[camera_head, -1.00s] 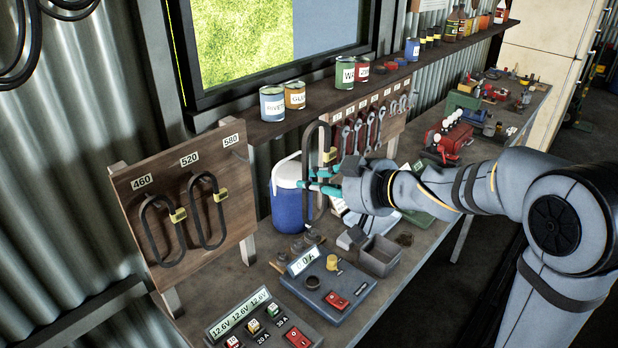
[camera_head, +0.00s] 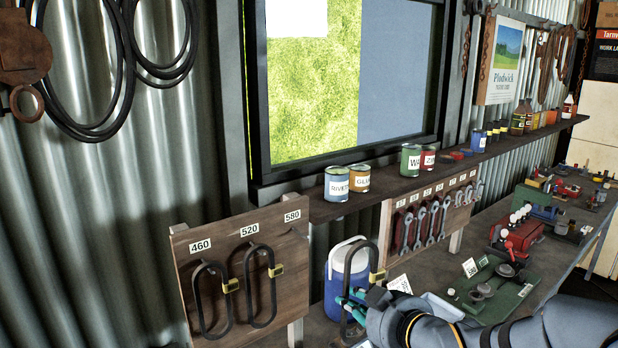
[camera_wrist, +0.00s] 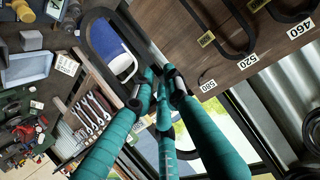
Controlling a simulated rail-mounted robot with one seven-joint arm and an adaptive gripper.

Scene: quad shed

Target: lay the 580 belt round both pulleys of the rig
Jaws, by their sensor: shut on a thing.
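My gripper (camera_head: 350,299) is shut on a black belt loop (camera_head: 347,262) with a yellow tag (camera_head: 377,277). The belt hangs upright in front of the blue cooler, its lower end partly hidden by the fingers and arm. In the wrist view the teal fingers (camera_wrist: 160,90) close on the belt (camera_wrist: 93,38). The 580 label (camera_head: 292,216) on the wooden board has no belt under it. A green base plate (camera_head: 513,301) with round pulley-like parts (camera_head: 484,291) stands on the bench to the right, beyond my gripper. It looks like the rig; its small card is not clearly legible.
The board (camera_head: 184,262) holds the 460 belt (camera_head: 198,305) and 520 belt (camera_head: 248,292). The blue cooler (camera_head: 334,289) is close behind the held belt. A wrench rack (camera_head: 398,240) and red machine (camera_head: 518,240) stand along the bench. A can shelf (camera_head: 300,213) runs above.

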